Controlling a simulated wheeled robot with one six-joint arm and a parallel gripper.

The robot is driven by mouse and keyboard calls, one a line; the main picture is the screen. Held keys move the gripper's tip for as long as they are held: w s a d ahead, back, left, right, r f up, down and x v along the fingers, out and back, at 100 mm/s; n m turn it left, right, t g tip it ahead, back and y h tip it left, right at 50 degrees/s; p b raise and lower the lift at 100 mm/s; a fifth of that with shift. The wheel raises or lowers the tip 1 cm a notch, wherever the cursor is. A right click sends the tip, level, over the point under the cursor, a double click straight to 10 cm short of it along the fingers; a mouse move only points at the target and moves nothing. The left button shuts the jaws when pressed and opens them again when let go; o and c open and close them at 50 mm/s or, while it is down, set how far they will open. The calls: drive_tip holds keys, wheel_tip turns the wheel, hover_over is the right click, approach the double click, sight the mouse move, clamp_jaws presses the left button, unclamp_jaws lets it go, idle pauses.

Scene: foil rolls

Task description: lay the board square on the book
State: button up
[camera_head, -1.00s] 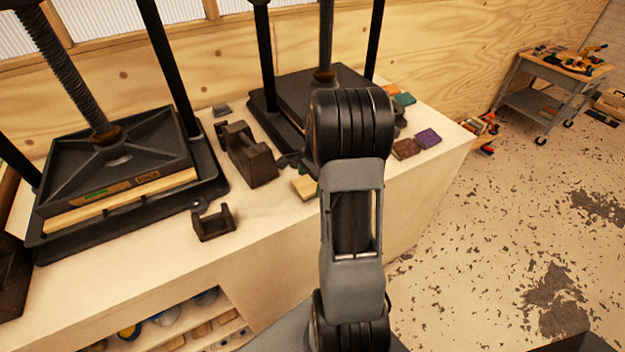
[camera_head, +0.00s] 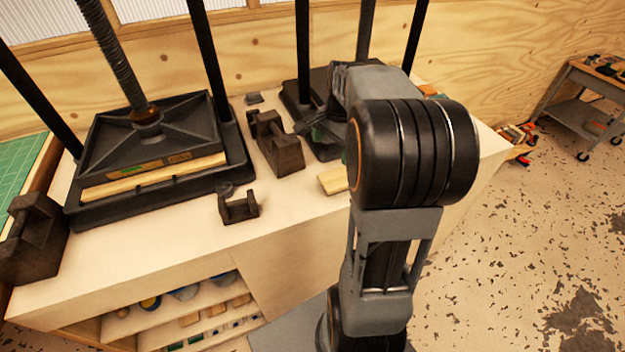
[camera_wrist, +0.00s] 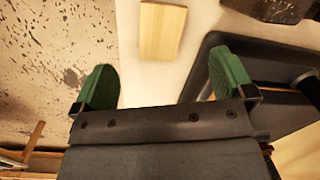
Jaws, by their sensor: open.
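The pale wooden board (camera_wrist: 162,31) lies flat on the bench top, at the top middle of the wrist view. In the head view the small board (camera_head: 332,181) shows beside my arm, its right end hidden. My gripper (camera_wrist: 165,80) has its green-padded fingers wide apart with nothing between them, and the board shows beyond the fingertips. In the head view a green pad shows by the right press; my arm hides the rest. I cannot clearly pick out the book.
The left press (camera_head: 150,150) holds a pale layered stack under its plate. The right press (camera_head: 300,110) stands partly behind my arm. A dark iron block (camera_head: 276,143) and a small dark bracket (camera_head: 238,205) stand on the bench (camera_head: 180,255). Floor is open at right.

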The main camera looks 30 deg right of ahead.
drive_tip(key=s+a+n+t, duration=0.1)
drive_tip(key=s+a+n, duration=0.4)
drive_tip(key=a+n, duration=0.3)
drive_tip(key=s+a+n+t, duration=0.2)
drive_tip(key=s+a+n, duration=0.4)
drive_tip(key=a, duration=0.3)
drive_tip(key=shift+s+n+h, duration=0.15)
drive_tip(key=shift+n+h, duration=0.25)
drive_tip(key=shift+n, duration=0.5)
